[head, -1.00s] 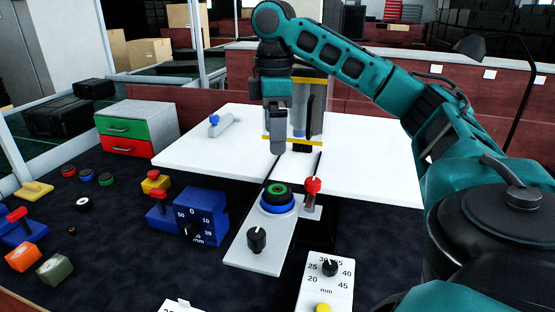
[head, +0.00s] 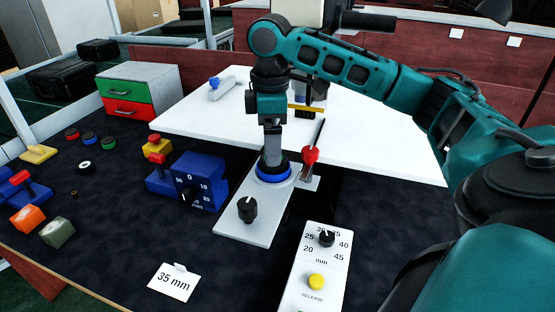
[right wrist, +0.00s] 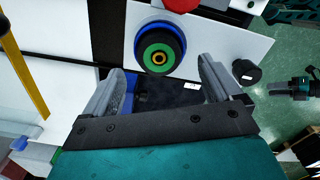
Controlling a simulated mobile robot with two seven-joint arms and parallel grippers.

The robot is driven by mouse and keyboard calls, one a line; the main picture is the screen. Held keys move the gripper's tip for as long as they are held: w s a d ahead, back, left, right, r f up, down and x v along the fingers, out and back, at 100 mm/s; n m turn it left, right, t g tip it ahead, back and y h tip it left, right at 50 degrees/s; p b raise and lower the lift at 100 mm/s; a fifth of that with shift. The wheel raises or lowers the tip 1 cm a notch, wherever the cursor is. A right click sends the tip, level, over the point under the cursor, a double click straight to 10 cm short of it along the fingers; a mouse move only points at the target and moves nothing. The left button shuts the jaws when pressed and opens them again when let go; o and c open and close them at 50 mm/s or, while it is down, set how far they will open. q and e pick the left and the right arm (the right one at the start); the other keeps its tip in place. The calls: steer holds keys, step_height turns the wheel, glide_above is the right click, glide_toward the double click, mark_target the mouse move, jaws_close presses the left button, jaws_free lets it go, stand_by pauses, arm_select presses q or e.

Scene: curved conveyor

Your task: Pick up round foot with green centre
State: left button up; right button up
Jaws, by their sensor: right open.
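The round foot with green centre (right wrist: 148,53) is black-rimmed with a yellow middle and sits in a blue ring (right wrist: 139,42) on a white plate. In the head view the black rim of the foot (head: 264,166) and the blue ring (head: 273,177) show at the fingertips, and its green face is hidden by the gripper. My right gripper (head: 273,153) points down right over the foot. In the right wrist view my right gripper (right wrist: 162,76) is open and empty, with the foot just beyond and between the fingertips. My left gripper is not in view.
A red-topped lever (head: 310,157) stands close right of the foot. A black knob (head: 247,209) is on the plate (head: 231,225) in front. A blue dial box (head: 205,187) is to the left. Red, green (head: 108,143) and blue round pieces lie at the far left.

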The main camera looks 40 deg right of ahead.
steer(key=f, duration=0.2)
steer(key=shift+s+d+f, duration=0.15)
steer(key=shift+d+f, duration=0.05)
steer(key=shift+f, duration=0.6)
steer(key=c, duration=1.2)
